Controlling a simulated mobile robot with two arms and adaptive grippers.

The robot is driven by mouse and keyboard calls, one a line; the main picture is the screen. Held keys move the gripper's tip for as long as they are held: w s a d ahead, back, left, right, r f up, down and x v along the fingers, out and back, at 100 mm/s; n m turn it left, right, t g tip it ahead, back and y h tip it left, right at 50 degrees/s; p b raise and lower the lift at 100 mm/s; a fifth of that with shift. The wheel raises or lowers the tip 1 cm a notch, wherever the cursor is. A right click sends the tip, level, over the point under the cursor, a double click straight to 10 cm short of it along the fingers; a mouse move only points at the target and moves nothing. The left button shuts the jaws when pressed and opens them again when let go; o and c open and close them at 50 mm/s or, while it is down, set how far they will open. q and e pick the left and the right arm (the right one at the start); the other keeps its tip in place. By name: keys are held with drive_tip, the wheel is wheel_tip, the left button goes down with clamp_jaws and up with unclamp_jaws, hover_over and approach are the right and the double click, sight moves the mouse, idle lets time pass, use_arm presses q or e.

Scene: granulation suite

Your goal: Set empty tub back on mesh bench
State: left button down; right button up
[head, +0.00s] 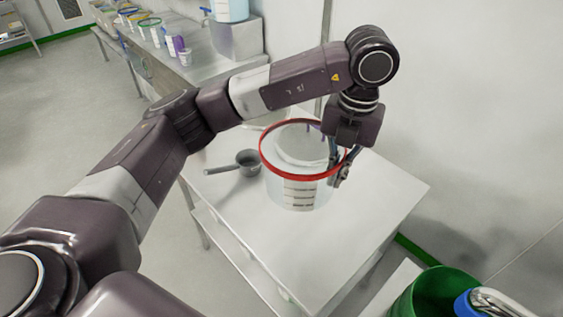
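A clear tub (292,193) with a red rim and printed marks on its side is at a pale table (375,205). It looks upright, and no fill is clearly visible in it. Whether its base touches the tabletop is hard to tell. My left gripper (339,174) points down at the right side of the tub's red rim, its fingers close to or at the rim. The fingers overlap the rim in the picture, so their gap and grip are unclear. My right gripper is out of view. No mesh surface can be made out clearly.
A grey scoop (247,160) lies on the table left of the tub. A long bench (195,62) with several small tubs stands at the back left. A green bin (415,294) and a blue-and-metal object are at the lower right. The table's front right is clear.

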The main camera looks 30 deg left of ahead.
use_arm(q)
drive_tip(key=d+n, duration=0.1)
drive_tip(key=n, duration=0.4)
drive_tip(key=n+p, duration=0.4)
hover_over(331, 241)
wheel_tip(331, 241, down, 16)
drive_tip(key=r, duration=0.1)
wheel_tip(331, 241, down, 5)
drive_tip(key=shift+r+p, duration=0.2)
drive_tip(key=shift+p, duration=0.1)
drive_tip(key=shift+f, duration=0.2)
